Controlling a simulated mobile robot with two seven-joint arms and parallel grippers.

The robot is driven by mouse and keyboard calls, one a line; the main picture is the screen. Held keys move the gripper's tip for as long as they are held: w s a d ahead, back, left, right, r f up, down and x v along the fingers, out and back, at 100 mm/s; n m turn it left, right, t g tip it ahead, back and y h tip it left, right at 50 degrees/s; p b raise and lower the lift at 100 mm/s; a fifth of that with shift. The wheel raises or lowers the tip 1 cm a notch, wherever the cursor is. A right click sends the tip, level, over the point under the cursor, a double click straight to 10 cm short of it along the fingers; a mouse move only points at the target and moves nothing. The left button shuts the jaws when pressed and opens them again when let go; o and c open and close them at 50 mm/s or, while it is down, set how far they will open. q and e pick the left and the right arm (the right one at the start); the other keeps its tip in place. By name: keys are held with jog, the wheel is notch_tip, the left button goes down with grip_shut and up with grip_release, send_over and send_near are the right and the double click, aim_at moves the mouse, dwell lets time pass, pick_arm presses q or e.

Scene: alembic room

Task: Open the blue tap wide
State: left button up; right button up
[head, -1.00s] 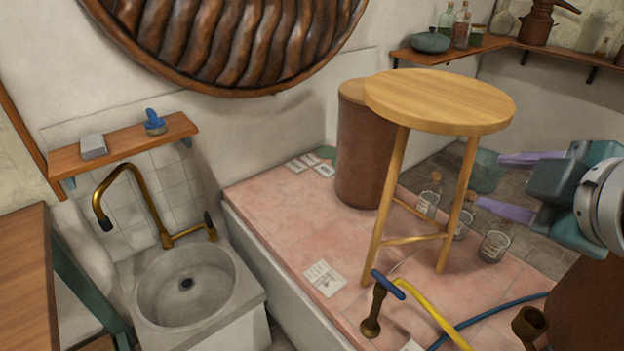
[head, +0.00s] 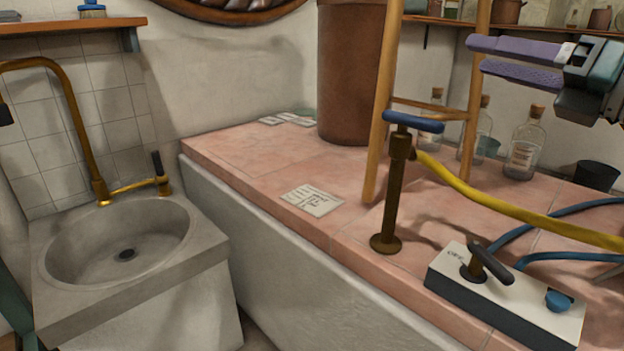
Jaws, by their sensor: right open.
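The blue tap (head: 413,122) is a blue bar handle on top of an upright brown post that stands on the pink tiled ledge. A yellow hose (head: 500,205) leads from the post to the right. My right gripper (head: 477,56) is at the upper right, with its purple fingers pointing left. It is open and empty, and in the picture it is above and to the right of the blue handle, apart from it. My left gripper is not in view.
A white box (head: 450,284) with a dark lever and a blue knob sits in front of the tap. A stool leg (head: 385,95) rises behind it. Corked bottles (head: 524,145) and a dark cup (head: 596,175) stand at the right. A stone sink (head: 60,285) is at the left.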

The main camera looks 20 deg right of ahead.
aim_at(412, 120)
notch_tip(412, 120, down, 10)
jog(key=n+g+y+b, duration=0.2)
jog(key=n+y+b, duration=0.1)
jog(key=n+b, duration=0.4)
pick_arm(q)
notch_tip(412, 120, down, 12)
jog(key=b, duration=0.2)
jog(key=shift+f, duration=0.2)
pick_arm(e)
jog(key=shift+m, duration=0.5)
jog(key=shift+x, duration=4.9)
jog(key=shift+r, duration=0.15)
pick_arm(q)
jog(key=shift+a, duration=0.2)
pick_arm(e)
grip_shut()
